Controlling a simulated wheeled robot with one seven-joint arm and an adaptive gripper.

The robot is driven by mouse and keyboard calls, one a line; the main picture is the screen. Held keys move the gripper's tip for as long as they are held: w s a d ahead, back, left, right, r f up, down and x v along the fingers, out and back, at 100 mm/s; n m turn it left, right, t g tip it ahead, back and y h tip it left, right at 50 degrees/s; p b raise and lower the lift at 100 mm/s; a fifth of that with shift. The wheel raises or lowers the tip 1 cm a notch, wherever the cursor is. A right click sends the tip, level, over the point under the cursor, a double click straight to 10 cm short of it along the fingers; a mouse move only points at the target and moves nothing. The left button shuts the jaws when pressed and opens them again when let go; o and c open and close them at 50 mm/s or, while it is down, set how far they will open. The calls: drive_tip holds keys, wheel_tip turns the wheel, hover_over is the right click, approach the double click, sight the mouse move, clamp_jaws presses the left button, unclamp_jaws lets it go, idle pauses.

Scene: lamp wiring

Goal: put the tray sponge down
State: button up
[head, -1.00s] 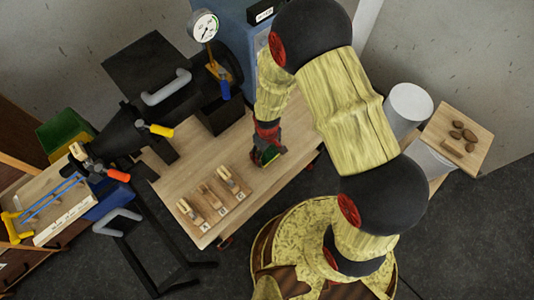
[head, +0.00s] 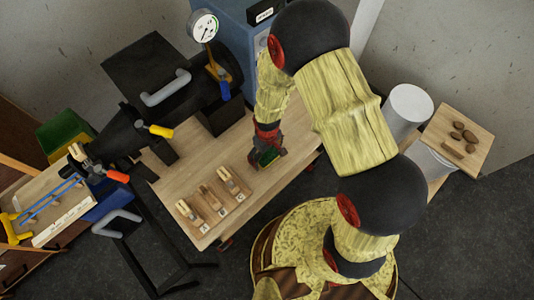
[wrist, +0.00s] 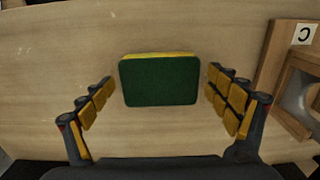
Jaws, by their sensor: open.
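The sponge (wrist: 160,82) lies on the wooden table (wrist: 60,40), with its dark green scouring side up and a yellow edge showing along its far side. In the head view the sponge (head: 268,157) is partly hidden by my gripper (head: 268,148). In the wrist view my gripper (wrist: 160,102) is open, with one finger on each side of the sponge. A gap shows between each finger and the sponge, so neither finger touches it.
Several wooden blocks with lettered tags (head: 212,200) stand left of the sponge; the one marked C (wrist: 303,34) is near my gripper. Black machinery with a gauge (head: 203,26) stands behind. Bare tabletop surrounds the sponge otherwise.

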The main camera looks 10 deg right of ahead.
drive_tip(key=shift+r, duration=0.1)
wheel_tip(320, 180, up, 12)
drive_tip(key=r+p, duration=0.1)
drive_tip(key=p, duration=0.3)
wheel_tip(320, 180, up, 9)
drive_tip(key=m+t, duration=0.1)
hover_over(267, 155)
drive_tip(key=w+d, duration=0.2)
drive_tip(key=s+d+r+m+t, duration=0.2)
drive_tip(key=d+r, duration=0.2)
drive_tip(key=r, duration=1)
drive_tip(key=s+d+r+m+t, duration=0.1)
drive_tip(key=s+d+r+m, duration=0.1)
drive_tip(key=s+r, duration=0.4)
drive_tip(key=s+d+r+m+t, duration=0.1)
drive_tip(key=s+d+r, duration=0.3)
drive_tip(key=s+r, duration=0.2)
wheel_tip(267, 155, up, 2)
drive_tip(key=shift+s+m+t, duration=0.15)
drive_tip(key=shift+m+t, duration=0.15)
drive_tip(key=shift+m, duration=0.1)
drive_tip(key=shift+a, duration=0.1)
